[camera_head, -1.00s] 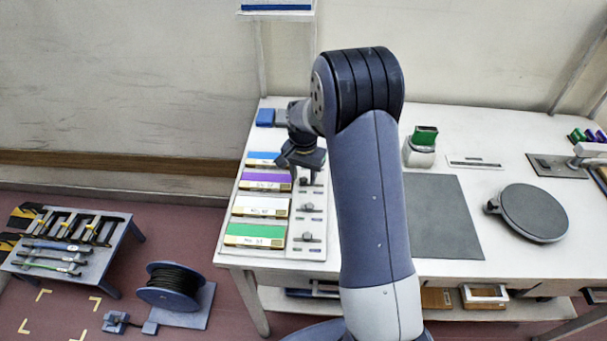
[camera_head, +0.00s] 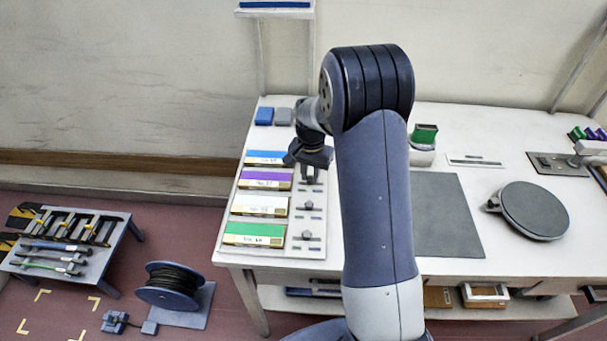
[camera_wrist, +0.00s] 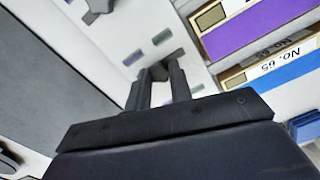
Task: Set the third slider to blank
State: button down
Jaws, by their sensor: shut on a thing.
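The slider panel (camera_head: 295,247) lies on the bench to the right of a column of coloured boxes. My gripper (camera_head: 312,172) is over its far part, seemingly level with the purple box (camera_head: 265,180). In the wrist view my gripper's fingers (camera_wrist: 157,82) are shut on a dark slider knob (camera_wrist: 175,60), partly hidden by them. Small green (camera_wrist: 162,37) and purplish marks lie on the panel near that knob. Two other sliders stand nearer, beside the white box (camera_head: 308,207) and the green box (camera_head: 308,237). The far end of the panel is hidden by my gripper.
White (camera_head: 260,205), green (camera_head: 254,234) and blue (camera_head: 266,157) boxes line the panel's left side. A blue block (camera_head: 264,116) and a grey block (camera_head: 283,116) sit behind. A grey mat (camera_head: 445,215) and a round plate (camera_head: 535,210) lie to the right.

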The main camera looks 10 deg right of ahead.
aim_at(311, 178)
jog(key=c, duration=1.3)
grip_release()
jog(key=shift+o, duration=0.2)
notch_tip(311, 178, up, 11)
jog(key=b, duration=0.1)
jog(key=shift+f, duration=0.2)
notch_tip(311, 178, down, 10)
jog(key=shift+f+p, duration=0.2)
jog(key=shift+p, duration=0.4)
jog(key=shift+w+a+f, duration=0.1)
jog(key=shift+w+a, duration=0.1)
jog(key=shift+a, duration=0.4)
